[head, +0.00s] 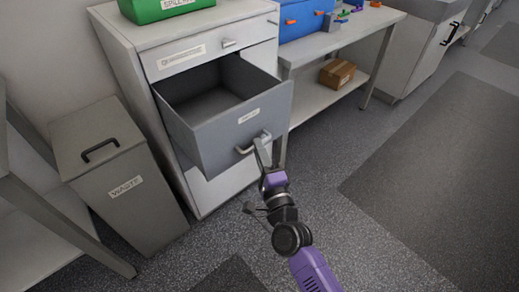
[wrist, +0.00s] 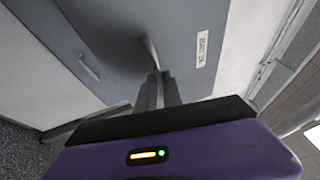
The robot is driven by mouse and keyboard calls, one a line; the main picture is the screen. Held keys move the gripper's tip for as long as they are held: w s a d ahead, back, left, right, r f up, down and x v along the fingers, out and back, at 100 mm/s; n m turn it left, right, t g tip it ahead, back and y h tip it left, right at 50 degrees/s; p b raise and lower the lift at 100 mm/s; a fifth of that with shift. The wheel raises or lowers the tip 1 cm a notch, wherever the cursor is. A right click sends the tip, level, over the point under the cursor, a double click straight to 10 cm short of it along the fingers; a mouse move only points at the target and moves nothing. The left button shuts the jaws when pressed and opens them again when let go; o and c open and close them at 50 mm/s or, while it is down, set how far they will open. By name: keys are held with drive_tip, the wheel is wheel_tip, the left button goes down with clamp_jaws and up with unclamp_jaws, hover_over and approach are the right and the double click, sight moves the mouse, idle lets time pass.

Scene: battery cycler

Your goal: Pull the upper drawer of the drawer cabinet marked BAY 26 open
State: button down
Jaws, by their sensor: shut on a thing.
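The white drawer cabinet (head: 205,193) stands left of centre in the head view. Its large grey drawer (head: 210,141) is pulled far out and its empty inside shows. A small label (head: 249,116) is on the drawer front; it also shows in the wrist view (wrist: 202,50), too small to read surely. My gripper (head: 263,143) is shut on the drawer's bar handle (head: 244,150). In the wrist view the fingers (wrist: 158,82) close around the handle (wrist: 151,52). A narrow front with its own handle (head: 229,43) and a long label (head: 181,57) sits above, closed.
A grey waste bin (head: 122,190) stands left of the cabinet. A green box (head: 160,8) is on the cabinet top. A bench (head: 335,38) with a cardboard box (head: 337,72) on its shelf is at right. The floor (head: 350,240) at right is clear.

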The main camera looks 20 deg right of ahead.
drive_tip(key=c, duration=1.5)
unclamp_jaws()
drive_tip(key=v, duration=0.7)
drive_tip(key=shift+s+f+b, duration=0.1)
drive_tip(key=shift+s+b, duration=0.25)
drive_tip(key=shift+b, duration=0.05)
